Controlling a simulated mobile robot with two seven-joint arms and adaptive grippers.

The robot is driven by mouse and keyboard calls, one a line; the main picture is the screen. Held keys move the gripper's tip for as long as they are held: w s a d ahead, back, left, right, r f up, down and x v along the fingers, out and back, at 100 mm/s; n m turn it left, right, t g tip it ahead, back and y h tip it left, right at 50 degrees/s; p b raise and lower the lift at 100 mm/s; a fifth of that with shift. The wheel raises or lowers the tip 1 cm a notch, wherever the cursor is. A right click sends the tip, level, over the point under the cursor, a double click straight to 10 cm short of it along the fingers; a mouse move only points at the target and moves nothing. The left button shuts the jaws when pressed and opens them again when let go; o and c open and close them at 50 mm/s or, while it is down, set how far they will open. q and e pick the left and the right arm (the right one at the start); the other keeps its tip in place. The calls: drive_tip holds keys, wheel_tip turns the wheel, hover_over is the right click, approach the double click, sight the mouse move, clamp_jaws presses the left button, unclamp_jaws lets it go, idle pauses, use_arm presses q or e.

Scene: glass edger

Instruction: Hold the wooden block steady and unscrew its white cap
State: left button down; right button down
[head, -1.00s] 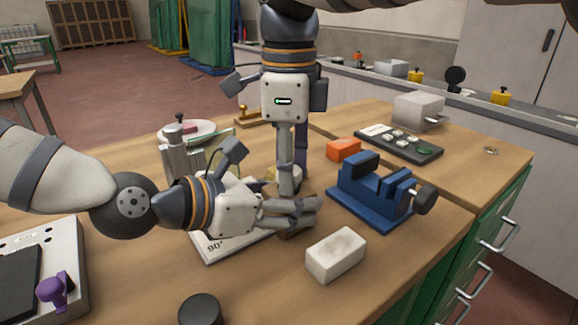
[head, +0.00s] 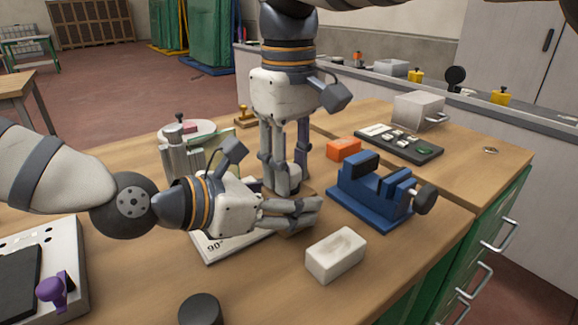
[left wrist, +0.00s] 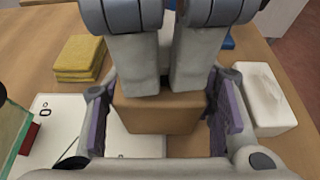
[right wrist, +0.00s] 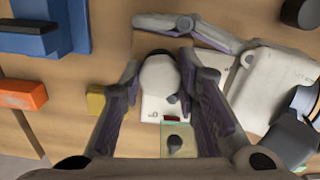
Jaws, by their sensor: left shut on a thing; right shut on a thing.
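The wooden block (left wrist: 158,115) stands between the two fingers of my left gripper (left wrist: 165,112), which is shut on its sides. In the head view my left gripper (head: 308,212) reaches in low from the left and mostly hides the block. The round white cap (right wrist: 158,75) sits on top of the block and is between the fingers of my right gripper (right wrist: 160,78), which is shut on it. In the head view my right gripper (head: 283,185) points straight down from above, and its fingers hide the cap. Cap threads are not visible.
A blue vise (head: 375,195) stands right of the block, with an orange box (head: 343,150) behind it. A white block (head: 336,254) lies in front. A white angle-marked sheet (head: 235,248) lies under my left gripper. Yellow pads (left wrist: 82,58) and a dark cylinder (head: 200,309) are nearby.

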use_arm(q)
drive_tip(key=shift+f, duration=0.1)
use_arm(e)
drive_tip(key=shift+n, duration=0.8)
drive_tip(key=c, duration=1.2)
unclamp_jaws()
